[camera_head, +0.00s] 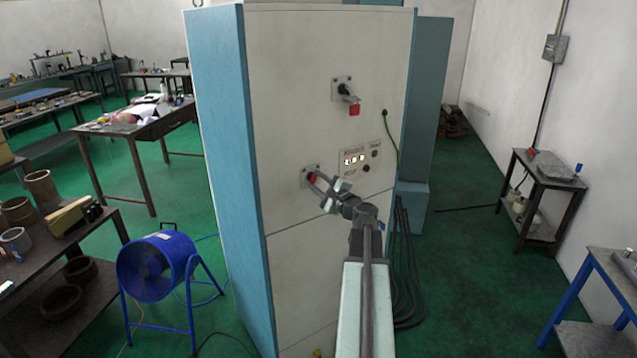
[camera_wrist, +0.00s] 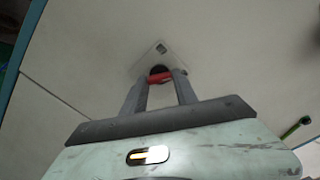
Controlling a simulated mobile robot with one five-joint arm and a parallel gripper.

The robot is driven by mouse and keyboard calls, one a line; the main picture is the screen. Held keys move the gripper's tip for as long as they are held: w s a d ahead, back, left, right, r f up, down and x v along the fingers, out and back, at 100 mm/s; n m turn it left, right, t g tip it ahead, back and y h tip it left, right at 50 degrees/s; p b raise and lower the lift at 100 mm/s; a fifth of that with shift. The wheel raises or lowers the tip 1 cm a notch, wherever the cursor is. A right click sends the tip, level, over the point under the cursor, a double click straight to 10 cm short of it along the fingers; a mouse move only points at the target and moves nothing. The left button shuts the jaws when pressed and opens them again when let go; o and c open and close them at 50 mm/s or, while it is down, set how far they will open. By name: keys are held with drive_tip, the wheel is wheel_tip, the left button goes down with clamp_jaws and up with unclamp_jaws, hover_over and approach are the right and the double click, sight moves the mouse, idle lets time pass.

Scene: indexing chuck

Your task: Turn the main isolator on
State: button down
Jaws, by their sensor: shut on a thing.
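A tall cabinet (camera_head: 290,100) has a pale front and blue sides. On its front, a lower red rotary handle (camera_head: 311,177) sits on a small light plate. My gripper (camera_head: 317,182) reaches it from the lower right and is shut on it. In the wrist view the red handle (camera_wrist: 160,77) lies crosswise between the two grey fingertips (camera_wrist: 160,84), against its square plate (camera_wrist: 161,56). An upper switch (camera_head: 345,91) with a red part hanging below it is on the same front, apart from my gripper. I cannot tell from labels which is the main isolator.
A small panel (camera_head: 360,159) with a lit display and knobs is right of the held handle. A green cable (camera_head: 391,135) hangs at the cabinet's right edge. A blue fan (camera_head: 158,266) stands at left. Dark hoses (camera_head: 403,270) hang at right, beside open green floor.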

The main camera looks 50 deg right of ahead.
drive_tip(key=shift+a, duration=0.1)
drive_tip(key=c, duration=1)
unclamp_jaws()
drive_tip(key=shift+o, duration=0.2)
drive_tip(key=shift+s, duration=0.1)
drive_tip(key=v, duration=0.7)
drive_tip(key=shift+s, duration=0.3)
